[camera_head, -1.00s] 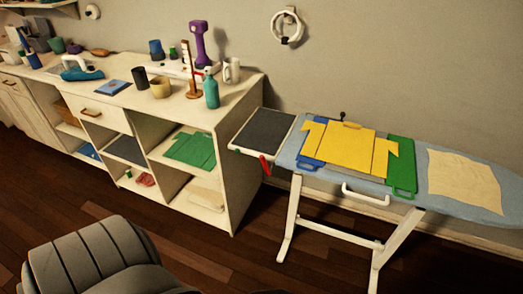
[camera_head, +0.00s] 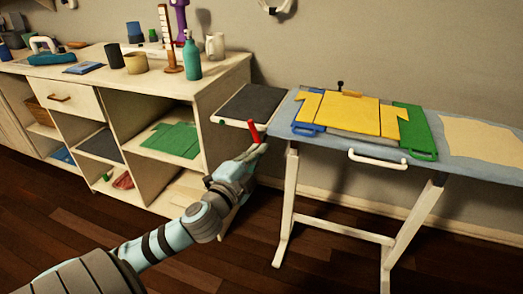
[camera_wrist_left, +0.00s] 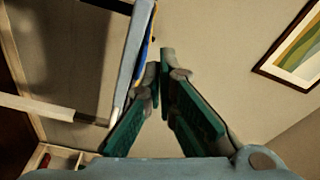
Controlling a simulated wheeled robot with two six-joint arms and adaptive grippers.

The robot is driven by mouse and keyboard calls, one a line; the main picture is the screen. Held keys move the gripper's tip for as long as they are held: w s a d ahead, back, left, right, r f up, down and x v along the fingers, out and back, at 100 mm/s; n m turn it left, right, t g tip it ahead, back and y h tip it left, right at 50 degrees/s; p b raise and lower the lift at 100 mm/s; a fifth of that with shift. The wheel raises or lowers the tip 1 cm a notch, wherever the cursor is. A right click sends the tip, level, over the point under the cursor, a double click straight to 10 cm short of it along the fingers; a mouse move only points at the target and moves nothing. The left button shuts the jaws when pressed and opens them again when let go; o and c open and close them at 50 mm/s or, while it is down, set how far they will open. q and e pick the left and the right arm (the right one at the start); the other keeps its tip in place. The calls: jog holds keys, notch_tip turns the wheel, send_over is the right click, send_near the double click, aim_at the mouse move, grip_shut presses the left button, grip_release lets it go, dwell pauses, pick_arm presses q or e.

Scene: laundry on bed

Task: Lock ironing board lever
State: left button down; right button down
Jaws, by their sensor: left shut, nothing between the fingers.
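The ironing board (camera_head: 300,108) stands beside the cabinet, with a dark iron rest (camera_head: 248,104) at its left end. A short red lever (camera_head: 253,131) sticks up near-vertically at the corner between rest and board. My left gripper (camera_head: 262,150) is just below the lever, close to its lower end; contact cannot be told. Its fingers are shut and empty. In the left wrist view the green-padded fingers (camera_wrist_left: 160,75) converge at their tips, with the board's blue edge (camera_wrist_left: 131,55) to their left. The lever is not clear there. My right gripper is out of view.
The cabinet (camera_head: 228,150) stands left, with a teal bottle (camera_head: 192,57) on top.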

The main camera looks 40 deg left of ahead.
pick_arm(q)
jog(key=shift+r, duration=0.15)
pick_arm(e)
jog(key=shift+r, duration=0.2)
pick_arm(q)
jog(key=shift+w, duration=0.15)
